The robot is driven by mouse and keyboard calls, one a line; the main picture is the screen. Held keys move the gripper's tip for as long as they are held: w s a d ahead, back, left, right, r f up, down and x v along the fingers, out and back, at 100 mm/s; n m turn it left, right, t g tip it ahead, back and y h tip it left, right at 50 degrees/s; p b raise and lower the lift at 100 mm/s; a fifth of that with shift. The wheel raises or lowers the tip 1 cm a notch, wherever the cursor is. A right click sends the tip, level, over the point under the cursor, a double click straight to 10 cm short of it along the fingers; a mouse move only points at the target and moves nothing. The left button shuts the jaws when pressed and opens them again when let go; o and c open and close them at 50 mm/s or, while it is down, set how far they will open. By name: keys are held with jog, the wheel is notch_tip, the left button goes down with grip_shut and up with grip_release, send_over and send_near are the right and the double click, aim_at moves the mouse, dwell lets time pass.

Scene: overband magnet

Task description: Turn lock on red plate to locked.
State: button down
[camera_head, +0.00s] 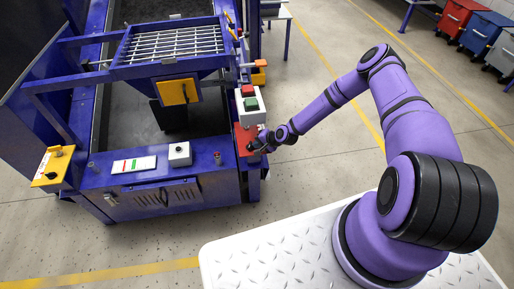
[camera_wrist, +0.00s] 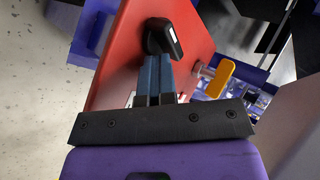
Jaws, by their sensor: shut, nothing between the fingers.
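The red plate (camera_head: 245,137) is on the right side of the blue machine in the head view, below a grey box with a green and a red button. In the wrist view the red plate (camera_wrist: 122,69) fills the upper middle. The lock (camera_wrist: 164,37) is a black knob with a white mark on this plate. My gripper (camera_wrist: 158,62) is shut, its blue fingers together and empty, with the tips right at the lower edge of the knob. I cannot tell whether they touch it. In the head view my gripper (camera_head: 257,146) is at the plate and hides the lock.
A yellow handle (camera_wrist: 220,78) sticks out right of the plate in the wrist view. The button box (camera_head: 250,104) stands just above the plate. A yellow plate (camera_head: 53,167) with a black knob is at the machine's left. Open floor lies right of the machine.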

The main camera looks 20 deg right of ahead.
jog(key=shift+w, duration=0.5)
jog(key=shift+w+a+r, duration=0.15)
jog(key=shift+w, duration=0.3)
dwell(0.3)
